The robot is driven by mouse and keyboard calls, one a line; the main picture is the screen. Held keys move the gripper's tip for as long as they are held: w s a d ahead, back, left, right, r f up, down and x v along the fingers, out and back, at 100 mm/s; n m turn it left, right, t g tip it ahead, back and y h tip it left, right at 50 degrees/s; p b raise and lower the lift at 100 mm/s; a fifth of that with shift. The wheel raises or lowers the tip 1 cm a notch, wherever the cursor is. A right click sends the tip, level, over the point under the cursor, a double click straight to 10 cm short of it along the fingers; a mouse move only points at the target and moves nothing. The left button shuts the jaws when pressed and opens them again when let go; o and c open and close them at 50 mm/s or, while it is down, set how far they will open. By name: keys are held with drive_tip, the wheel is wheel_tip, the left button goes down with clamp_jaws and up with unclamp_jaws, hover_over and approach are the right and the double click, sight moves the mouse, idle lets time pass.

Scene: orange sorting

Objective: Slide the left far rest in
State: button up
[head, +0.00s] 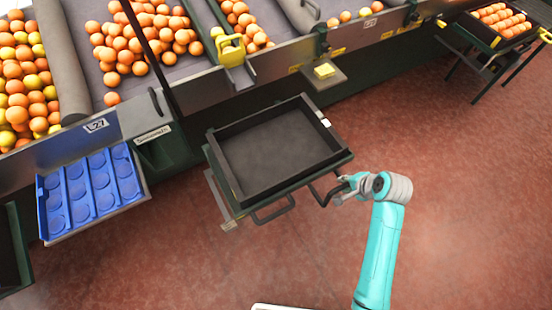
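An empty black tray (275,148) sits on a dark stand that juts out from the sorting line. Below its near side are a looped black handle (272,212) and a second handle (322,192) further right. A pale metal rail (218,196) sticks out along the stand's left side, with a small tag at its near end. I cannot tell which part is the left far rest. My gripper (340,190) is at the right handle, beside or around it. Its fingers are too small to tell whether they are open or shut.
A blue tray (92,192) with round hollows juts out at the left. Oranges fill the line's bins (135,40) at the back. A rack with trays of oranges (500,25) stands at the far right. The reddish floor (450,170) is clear at the right and in front.

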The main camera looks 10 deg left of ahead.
sight(330, 159)
clamp_jaws()
drive_tip(key=shift+w+a, duration=1)
drive_tip(key=shift+w, duration=0.4)
drive_tip(key=shift+w+a, duration=1.05)
drive_tip(key=shift+w, duration=0.35)
drive_tip(key=shift+w+a, duration=1)
drive_tip(key=shift+w, duration=0.4)
drive_tip(key=o, duration=0.9)
unclamp_jaws()
drive_tip(key=shift+w, duration=0.1)
wheel_tip(330, 159, up, 7)
